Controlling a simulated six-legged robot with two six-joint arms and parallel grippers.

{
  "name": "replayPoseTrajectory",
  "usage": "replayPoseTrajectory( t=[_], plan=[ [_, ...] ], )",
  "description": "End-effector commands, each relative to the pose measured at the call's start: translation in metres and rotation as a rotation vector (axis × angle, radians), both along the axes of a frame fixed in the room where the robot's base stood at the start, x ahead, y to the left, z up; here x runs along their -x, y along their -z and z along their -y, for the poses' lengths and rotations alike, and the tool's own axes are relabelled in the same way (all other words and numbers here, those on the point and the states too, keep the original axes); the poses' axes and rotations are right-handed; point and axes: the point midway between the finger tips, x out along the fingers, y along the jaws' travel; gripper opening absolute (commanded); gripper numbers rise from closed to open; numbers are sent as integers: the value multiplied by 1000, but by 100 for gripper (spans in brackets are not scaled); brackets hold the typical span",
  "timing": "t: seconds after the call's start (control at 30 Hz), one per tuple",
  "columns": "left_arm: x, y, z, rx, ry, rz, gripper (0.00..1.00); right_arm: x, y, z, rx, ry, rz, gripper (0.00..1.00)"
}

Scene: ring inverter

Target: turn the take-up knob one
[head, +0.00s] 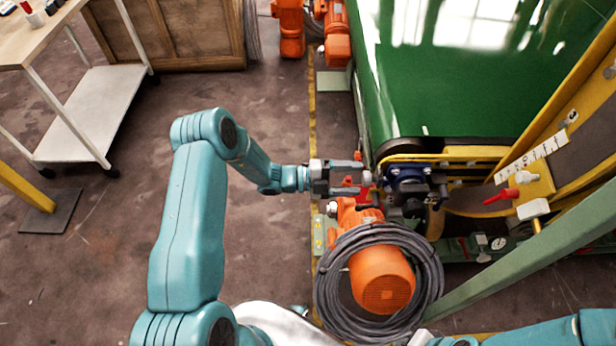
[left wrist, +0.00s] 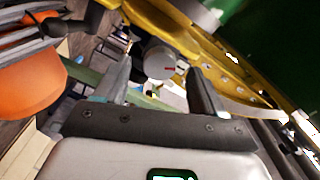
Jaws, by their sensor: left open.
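A round grey knob (left wrist: 158,61) with a red mark on its face shows in the left wrist view, just above the middle. It appears between the two fingers of my left gripper (left wrist: 160,80), which are apart with nothing held. I cannot tell how far beyond the fingertips the knob is, and no contact is clear. In the head view my left gripper (head: 364,178) reaches in from the left, beside the blue bearing block (head: 408,175) at the conveyor's end. I cannot pick out the knob there for certain. My right gripper is out of view.
An orange motor (head: 382,278) with a grey cable coil (head: 330,285) sits just below the left gripper. The green conveyor belt (head: 450,85) lies behind. A red-handled lever (head: 500,197) and yellow frame are to the right. The floor at left is open, with a cart (head: 90,115) beyond.

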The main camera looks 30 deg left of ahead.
Motion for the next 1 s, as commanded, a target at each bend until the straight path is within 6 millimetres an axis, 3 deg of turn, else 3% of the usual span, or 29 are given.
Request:
replayPoseTrajectory(
  t=[0.3, 0.5, 0.7, 1.0],
  plan=[
    [47, 1, -72, -1, -7, -1, 70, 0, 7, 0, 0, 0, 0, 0],
    [68, 1, -103, -2, -4, 0, 70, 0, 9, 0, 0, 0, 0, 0],
    [77, 0, -114, -1, -2, 0, 70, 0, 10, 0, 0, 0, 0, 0],
    [78, 0, -115, 0, -1, 0, 70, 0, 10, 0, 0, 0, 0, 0]
  ],
)
